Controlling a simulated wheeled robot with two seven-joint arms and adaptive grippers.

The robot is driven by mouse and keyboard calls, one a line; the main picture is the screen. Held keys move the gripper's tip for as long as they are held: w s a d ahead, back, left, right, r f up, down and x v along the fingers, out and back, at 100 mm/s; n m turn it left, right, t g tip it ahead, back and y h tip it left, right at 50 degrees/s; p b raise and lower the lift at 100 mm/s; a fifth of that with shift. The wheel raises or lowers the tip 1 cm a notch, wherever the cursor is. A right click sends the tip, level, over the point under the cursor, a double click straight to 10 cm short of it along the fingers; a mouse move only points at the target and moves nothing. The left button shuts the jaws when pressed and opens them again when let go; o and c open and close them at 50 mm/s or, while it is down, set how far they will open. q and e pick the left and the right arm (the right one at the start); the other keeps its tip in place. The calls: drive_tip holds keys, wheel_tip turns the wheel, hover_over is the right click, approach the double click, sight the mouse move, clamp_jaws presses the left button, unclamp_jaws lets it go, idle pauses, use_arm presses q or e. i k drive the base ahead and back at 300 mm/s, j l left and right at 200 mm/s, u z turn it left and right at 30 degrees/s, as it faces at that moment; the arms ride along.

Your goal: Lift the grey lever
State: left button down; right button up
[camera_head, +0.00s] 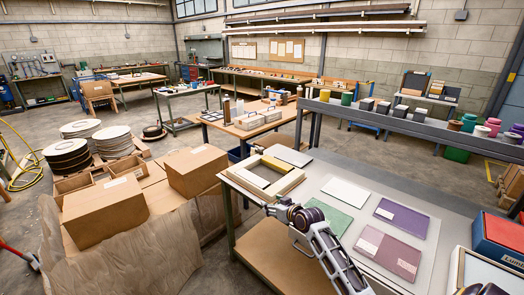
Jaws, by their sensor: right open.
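I cannot make out a grey lever clearly in the head view.
A pale wooden frame (291,184) sits at the table's left end. A green mat (341,217), purple mats (402,217) and a white sheet (345,192) lie flat. A red and blue box (497,238) stands at right. Cardboard boxes (105,211) are left.

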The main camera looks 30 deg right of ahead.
sight(260, 150)
drive_tip(key=i+l, duration=1.15)
drive_tip(key=i, duration=0.15)
